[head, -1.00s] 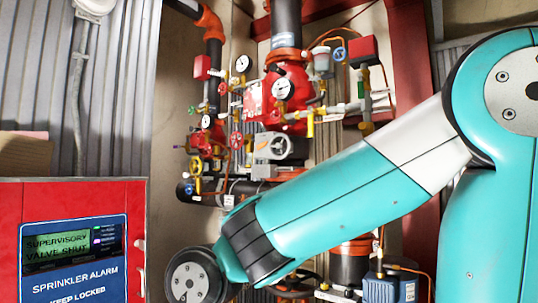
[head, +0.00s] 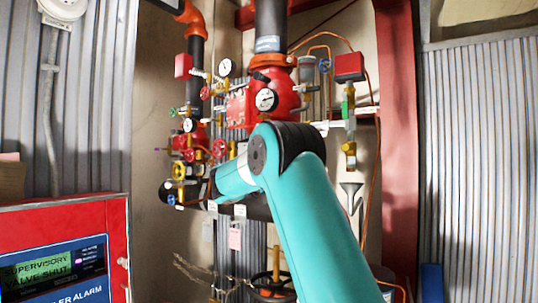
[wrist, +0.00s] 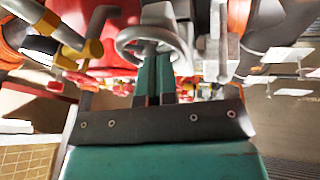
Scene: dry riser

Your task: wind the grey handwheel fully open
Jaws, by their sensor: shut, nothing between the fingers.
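The grey handwheel (wrist: 128,40) shows at the top middle of the wrist view as a round rim with a hub, on a grey body. My gripper (wrist: 156,60) is shut and empty, its two teal fingers side by side. The fingertips overlap the near part of the rim in the picture; I cannot tell whether they touch it. In the head view my arm covers the grey handwheel and my fingers. The red alarm panel (head: 118,225) at lower left has a display (head: 42,261) reading "SUPERVISORY VALVE SHUT".
A yellow handwheel (head: 179,171) and a red handwheel (head: 219,149) sit left of my arm. Gauges (head: 266,100), red valve bodies and thin pipes crowd around it. A red steel column (head: 397,150) stands at right. Bare corrugated wall (head: 480,160) lies beyond it.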

